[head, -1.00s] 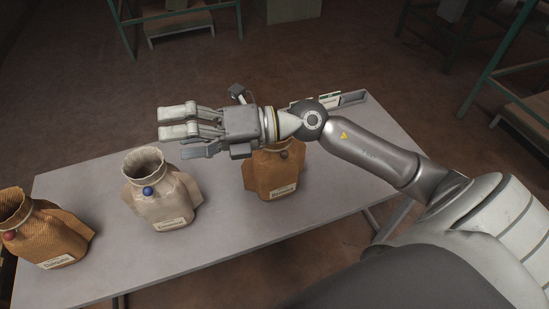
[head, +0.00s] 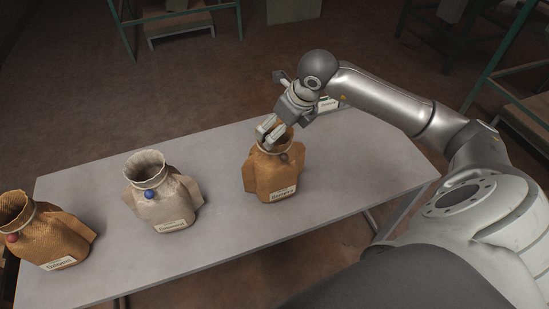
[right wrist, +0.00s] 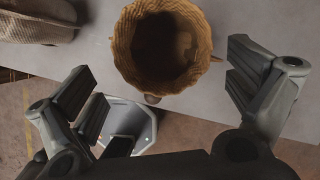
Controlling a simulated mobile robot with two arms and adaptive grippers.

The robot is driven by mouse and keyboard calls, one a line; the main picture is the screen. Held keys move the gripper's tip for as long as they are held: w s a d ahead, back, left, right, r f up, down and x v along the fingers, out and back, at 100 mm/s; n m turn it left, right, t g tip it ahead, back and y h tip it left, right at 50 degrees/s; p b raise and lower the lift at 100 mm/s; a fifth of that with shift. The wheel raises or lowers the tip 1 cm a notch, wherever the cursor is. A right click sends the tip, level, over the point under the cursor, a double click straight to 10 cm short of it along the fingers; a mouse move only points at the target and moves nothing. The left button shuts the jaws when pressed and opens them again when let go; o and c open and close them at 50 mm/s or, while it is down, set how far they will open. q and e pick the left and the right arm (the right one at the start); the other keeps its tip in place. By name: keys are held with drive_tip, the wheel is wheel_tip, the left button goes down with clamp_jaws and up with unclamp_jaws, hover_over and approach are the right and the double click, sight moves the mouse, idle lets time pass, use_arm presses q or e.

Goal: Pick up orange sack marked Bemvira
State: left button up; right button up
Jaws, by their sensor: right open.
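An orange-brown sack (head: 268,178) stands upright on the right half of the grey table, its mouth open and a pale label low on its front. The label is too small to read surely. My right gripper (head: 270,133) is open and points down at this sack's neck, its fingertips close to the rim. In the right wrist view the sack's round open mouth (right wrist: 121,45) lies between and slightly above the two spread fingers of the gripper (right wrist: 163,78). Whether a finger touches the sack is unclear. My left gripper is not in view.
A cream sack (head: 165,195) with a blue seal stands in the table's middle; it also shows in the right wrist view (right wrist: 35,25). Another orange-brown sack (head: 50,240) with a red seal stands at the left end. The table (head: 240,240) is bare between the sacks.

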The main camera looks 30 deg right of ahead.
sight(274, 163)
drive_tip(key=shift+w+f, duration=0.15)
drive_tip(key=shift+f, duration=0.2)
drive_tip(key=p+x, duration=0.1)
drive_tip(key=x, duration=0.1)
drive_tip(key=p+x, duration=0.1)
drive_tip(key=x, duration=0.1)
drive_tip(key=shift+w+f+p, duration=0.15)
drive_tip(key=shift+w+p, duration=0.15)
drive_tip(key=shift+w, duration=0.15)
drive_tip(key=shift+w+d+f, duration=0.1)
drive_tip(key=shift+f, duration=0.25)
drive_tip(key=shift+c, duration=0.3)
drive_tip(key=shift+r, duration=0.1)
drive_tip(key=c, duration=1.2)
drive_tip(key=shift+r, duration=0.1)
